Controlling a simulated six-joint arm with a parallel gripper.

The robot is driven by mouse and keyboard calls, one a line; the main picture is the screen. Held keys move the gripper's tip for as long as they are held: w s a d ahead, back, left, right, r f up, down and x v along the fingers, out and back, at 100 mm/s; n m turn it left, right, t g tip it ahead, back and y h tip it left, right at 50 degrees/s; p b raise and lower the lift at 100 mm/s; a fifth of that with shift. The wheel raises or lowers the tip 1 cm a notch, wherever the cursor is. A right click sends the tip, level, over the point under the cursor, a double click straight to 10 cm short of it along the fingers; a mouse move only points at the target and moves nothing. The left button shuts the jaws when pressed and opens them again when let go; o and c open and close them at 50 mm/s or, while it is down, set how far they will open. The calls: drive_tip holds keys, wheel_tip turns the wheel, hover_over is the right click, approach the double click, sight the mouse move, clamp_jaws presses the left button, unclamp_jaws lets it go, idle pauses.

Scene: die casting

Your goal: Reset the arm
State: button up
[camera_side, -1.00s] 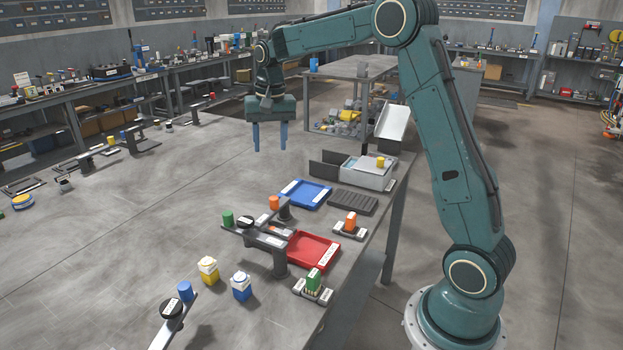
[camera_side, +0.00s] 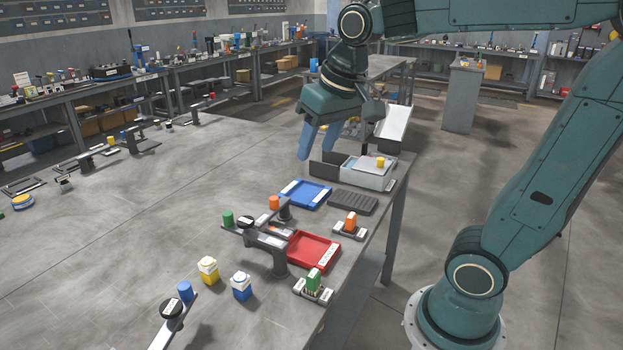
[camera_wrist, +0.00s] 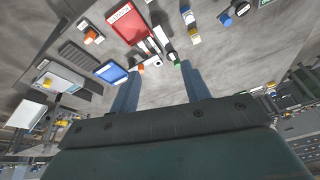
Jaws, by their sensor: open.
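My gripper (camera_side: 317,146) has two blue fingers and hangs tilted above the far right part of the workbench (camera_side: 130,240). The fingers are apart with nothing between them. In the side view it is above and behind the blue tray (camera_side: 306,194), left of the grey box with the yellow piece on its lid. In the wrist view the fingers (camera_wrist: 158,84) show apart over the bench, with the blue tray and red tray beyond them.
A red tray (camera_side: 313,251), a black ribbed tray (camera_side: 353,202) and a grey box (camera_side: 368,172) stand along the right edge. A dark lever fixture (camera_side: 280,262) and yellow (camera_side: 208,270) and blue (camera_side: 241,287) bottles stand nearer. The bench's left middle is clear.

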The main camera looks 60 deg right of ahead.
drive_tip(key=s+a+f+n, duration=0.1)
drive_tip(key=s+f, duration=0.1)
drive_tip(key=s, duration=0.3)
drive_tip(key=s+a+f+n+t, duration=0.1)
drive_tip(key=s+a+f+n, duration=0.1)
drive_tip(key=s, duration=0.4)
drive_tip(key=shift+a+t, duration=0.15)
drive_tip(key=shift+t, duration=0.15)
